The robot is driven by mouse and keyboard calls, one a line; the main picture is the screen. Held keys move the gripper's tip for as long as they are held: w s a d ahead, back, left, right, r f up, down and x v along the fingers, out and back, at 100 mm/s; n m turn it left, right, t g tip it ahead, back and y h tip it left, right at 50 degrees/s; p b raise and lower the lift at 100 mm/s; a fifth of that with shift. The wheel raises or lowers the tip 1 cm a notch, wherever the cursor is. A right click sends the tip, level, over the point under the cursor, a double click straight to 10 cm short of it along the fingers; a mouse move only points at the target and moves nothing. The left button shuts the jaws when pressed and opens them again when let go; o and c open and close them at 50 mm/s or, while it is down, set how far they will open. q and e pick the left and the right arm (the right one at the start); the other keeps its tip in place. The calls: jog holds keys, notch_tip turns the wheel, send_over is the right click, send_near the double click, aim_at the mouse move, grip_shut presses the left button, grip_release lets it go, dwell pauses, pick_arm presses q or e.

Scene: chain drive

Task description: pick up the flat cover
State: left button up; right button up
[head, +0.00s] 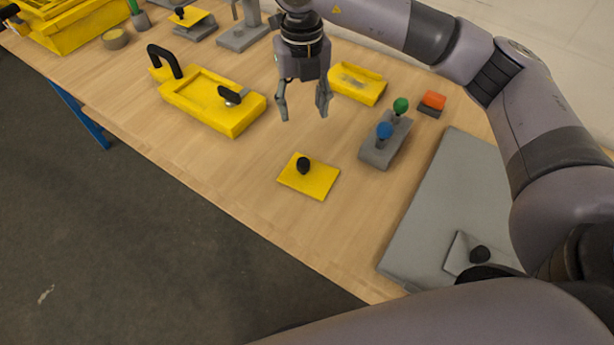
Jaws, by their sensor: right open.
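A flat yellow cover (322,183) with a black knob (304,165) lies on the wooden table near its front edge. My right gripper (303,113) points down with its two fingers apart and nothing between them. In the picture it is above the cover, apart from it. A similar yellow plate with a black knob (187,16) sits on a grey block at the back left. A light grey plate with a dark knob (459,258) lies on the grey mat, partly hidden by my arm. My left gripper is out of view.
A yellow housing with a black handle (200,100) stands left of my gripper. A shallow yellow tray (357,83) and a grey block with blue and green knobs (385,145) stand to the right. The grey mat (440,190) lies further right. Table around the cover is clear.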

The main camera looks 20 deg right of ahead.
jog(key=f, duration=0.2)
jog(key=p, duration=0.1)
send_over(304, 162)
notch_tip(304, 162, down, 12)
jog(key=shift+s+r, duration=0.15)
jog(key=shift+r, duration=0.1)
jog(key=shift+f+p, duration=1.05)
jog(key=shift+f, duration=1.9)
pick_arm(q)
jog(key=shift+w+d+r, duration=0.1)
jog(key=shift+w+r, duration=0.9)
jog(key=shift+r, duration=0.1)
pick_arm(e)
jog(key=shift+c, duration=0.3)
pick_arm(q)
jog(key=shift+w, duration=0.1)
pick_arm(e)
grip_shut()
